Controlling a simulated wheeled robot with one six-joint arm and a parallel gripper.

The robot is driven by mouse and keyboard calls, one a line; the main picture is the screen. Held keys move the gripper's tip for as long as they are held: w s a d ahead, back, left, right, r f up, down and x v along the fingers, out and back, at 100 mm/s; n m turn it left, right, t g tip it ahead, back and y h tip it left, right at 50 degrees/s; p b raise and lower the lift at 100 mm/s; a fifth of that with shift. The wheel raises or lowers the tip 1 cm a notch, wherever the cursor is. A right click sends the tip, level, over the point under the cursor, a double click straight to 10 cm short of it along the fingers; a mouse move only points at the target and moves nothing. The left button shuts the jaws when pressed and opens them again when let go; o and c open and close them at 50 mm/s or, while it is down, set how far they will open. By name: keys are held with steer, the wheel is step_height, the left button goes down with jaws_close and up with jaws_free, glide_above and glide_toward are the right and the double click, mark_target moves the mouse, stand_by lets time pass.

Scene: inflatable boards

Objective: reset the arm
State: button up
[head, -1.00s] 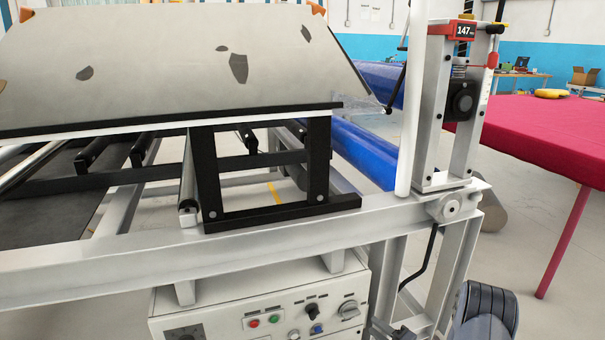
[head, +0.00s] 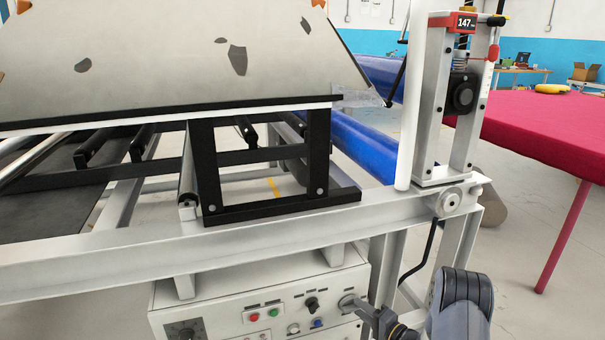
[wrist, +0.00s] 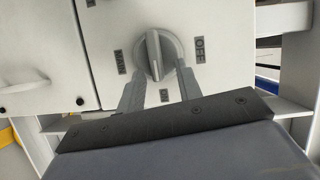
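My gripper (wrist: 163,80) is in front of a grey rotary knob (wrist: 156,55) on a white control panel. Its two fingers are apart, with their tips close to the knob's lower left and lower right; I cannot tell whether they touch it. The knob's raised grip stands nearly upright between side labels, the right one reading OFF. In the head view my gripper (head: 352,305) is at the right end of the control box (head: 250,310), and its fingertips partly cover the knob (head: 346,300).
A white frame beam (head: 250,239) runs above the box. A speckled tilted plate (head: 170,60) and a post with a 147 display (head: 465,22) stand above. A pink table (head: 545,135) is right.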

steer(key=n, duration=0.1)
steer(key=n+h, duration=0.1)
steer(key=r+n+g+p, duration=0.1)
steer(key=n, duration=0.1)
steer(key=shift+s+a+h, duration=0.1)
steer(key=shift+a+h, duration=0.15)
steer(key=shift+h, duration=0.15)
steer(key=shift+r, duration=0.1)
steer(key=shift+a, duration=0.1)
